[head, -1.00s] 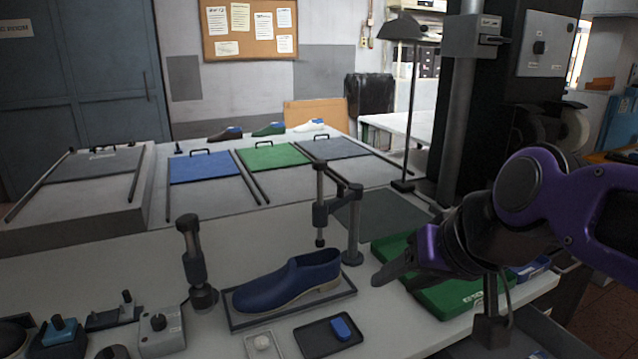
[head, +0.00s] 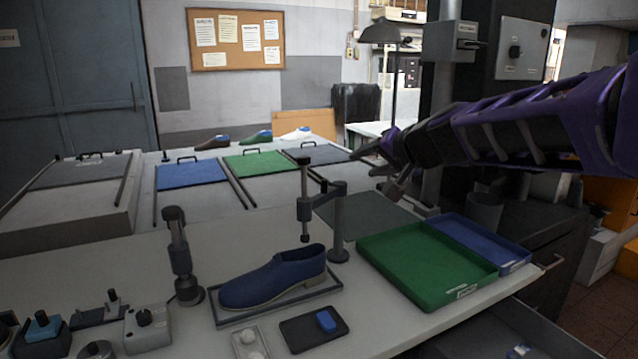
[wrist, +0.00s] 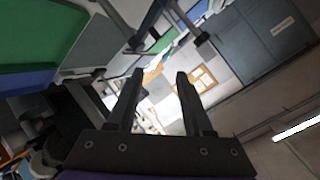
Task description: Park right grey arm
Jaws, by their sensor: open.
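The right grey arm (head: 327,187) is a jointed bar on an upright post behind the shoe's right end. Its free end carries a vertical rod that hangs above the heel end of the blue shoe (head: 272,278). A gap shows between rod and shoe. A second grey post (head: 180,258) stands left of the shoe. My gripper (head: 374,160) is open and empty, raised up and to the right of the grey arm, apart from it. In the wrist view my open fingers (wrist: 158,74) have nothing between them. Dark bars cross the top there; I cannot tell which is the arm.
A green tray (head: 372,254) and a blue tray (head: 520,264) lie at the bench's right. A dark tray (head: 291,340) with a blue block and several control boxes (head: 148,340) are in front. A black lamp (head: 385,36) stands behind my gripper.

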